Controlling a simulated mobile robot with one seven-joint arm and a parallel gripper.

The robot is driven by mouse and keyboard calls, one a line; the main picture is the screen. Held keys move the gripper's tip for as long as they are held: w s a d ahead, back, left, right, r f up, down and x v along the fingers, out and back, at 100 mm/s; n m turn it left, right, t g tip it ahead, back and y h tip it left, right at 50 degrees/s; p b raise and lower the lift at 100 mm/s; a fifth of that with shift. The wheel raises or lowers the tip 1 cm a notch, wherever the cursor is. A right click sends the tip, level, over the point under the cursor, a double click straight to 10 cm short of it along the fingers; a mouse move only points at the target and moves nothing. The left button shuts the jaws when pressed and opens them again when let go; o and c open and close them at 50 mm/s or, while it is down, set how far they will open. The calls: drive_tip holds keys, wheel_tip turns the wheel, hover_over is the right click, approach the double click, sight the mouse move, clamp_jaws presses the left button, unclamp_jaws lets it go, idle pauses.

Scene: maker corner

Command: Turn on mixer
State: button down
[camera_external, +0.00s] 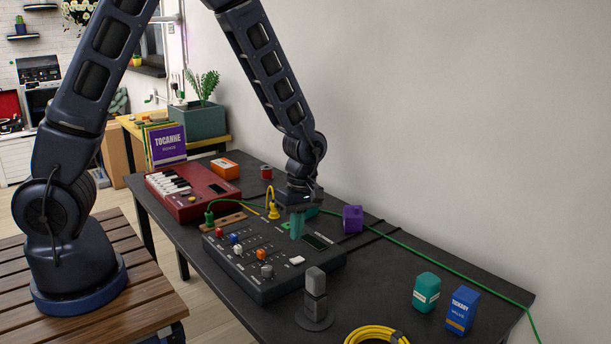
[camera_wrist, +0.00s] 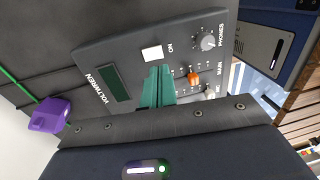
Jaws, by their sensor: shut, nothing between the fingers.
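The mixer (camera_external: 258,291) is a dark grey box with several coloured knobs, lying on the black table. In the wrist view its panel (camera_wrist: 127,55) shows a dark screen (camera_wrist: 114,83), a white switch (camera_wrist: 152,53) beside the word ON, and an orange knob (camera_wrist: 194,78). The white switch also shows near the mixer's right edge in the external view (camera_external: 297,260). My gripper (camera_external: 297,234) has teal fingers, shut and empty, pointing down over the mixer. In the wrist view the fingertips (camera_wrist: 158,70) appear close to the switch; I cannot tell whether they touch the panel.
A red keyboard (camera_external: 190,207) and a yellow plug (camera_external: 273,211) sit behind the mixer. A grey microphone (camera_external: 315,284) stands close in front. A purple box (camera_external: 352,218) is right of my gripper. Teal (camera_external: 426,292) and blue (camera_external: 461,311) boxes stand farther right. A green cable (camera_external: 440,263) crosses the table.

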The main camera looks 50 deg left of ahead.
sight(294, 260)
drive_tip(key=shift+s+f, duration=0.2)
drive_tip(key=shift+f, duration=1.3)
drive_tip(key=shift+s+f, duration=0.15)
drive_tip(key=shift+f, duration=1.35)
